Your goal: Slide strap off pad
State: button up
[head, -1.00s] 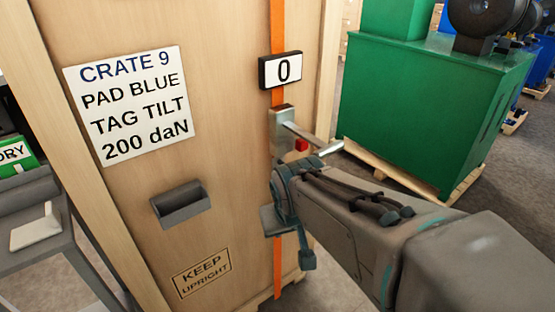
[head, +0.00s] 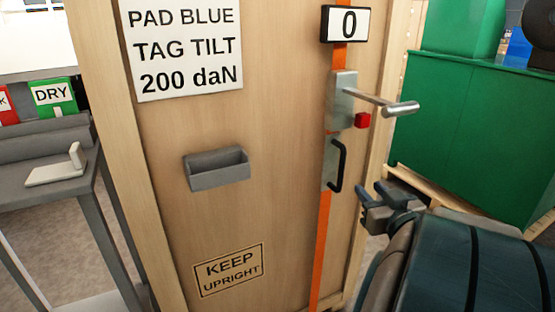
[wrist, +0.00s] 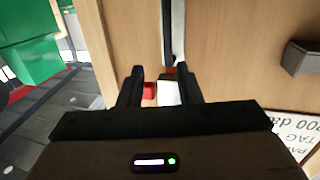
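The orange strap (head: 322,238) runs vertically down the wooden crate (head: 215,225), flat against its face. A metal tensioner (head: 341,100) with a lever (head: 385,102) and a red button (head: 362,120) sits on the strap. Below it is a grey plate with a black handle (head: 340,165). My gripper (head: 380,195) is right of this handle and lower, apart from it. In the wrist view my gripper (wrist: 158,85) is open with nothing held; the red button (wrist: 149,91) shows between its fingers. I cannot make out a pad at the strap.
A display reading 0 (head: 346,22) is above the tensioner. A grey bin (head: 216,168) juts from the crate face. A grey table (head: 50,160) stands left. A green machine (head: 465,135) on a pallet stands right.

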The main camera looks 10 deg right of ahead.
jog(key=y+p, duration=0.1)
jog(key=p, duration=0.7)
send_near(343, 167)
jog(key=w, duration=0.2)
jog(key=shift+n+t, duration=0.3)
jog(key=w, duration=0.5)
jog(key=w+a, duration=0.1)
jog(key=w, duration=0.2)
jog(key=shift+w+f, duration=0.3)
jog(key=shift+w, duration=0.1)
